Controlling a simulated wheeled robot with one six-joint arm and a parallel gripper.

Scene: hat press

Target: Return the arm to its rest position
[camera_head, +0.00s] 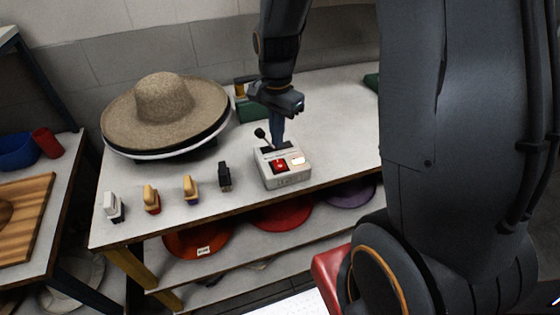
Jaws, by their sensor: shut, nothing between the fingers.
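My gripper (277,132) points down over the back part of a small light-grey control box (287,181) on the table. The fingers are shut with nothing visible between them. The box has a red button (279,167), a white button (298,161) and a black-knobbed lever (261,135) at its left. I cannot tell whether the fingertips touch the box. My arm comes down from the top of the picture, and its large dark links fill the right side.
A tan wide-brimmed hat (163,99) rests on the press at the table's left. Several small brushes, including a black one (224,177), stand along the front edge. Coloured hats, one orange (198,243), lie on the shelf below. A side table (62,185) stands left.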

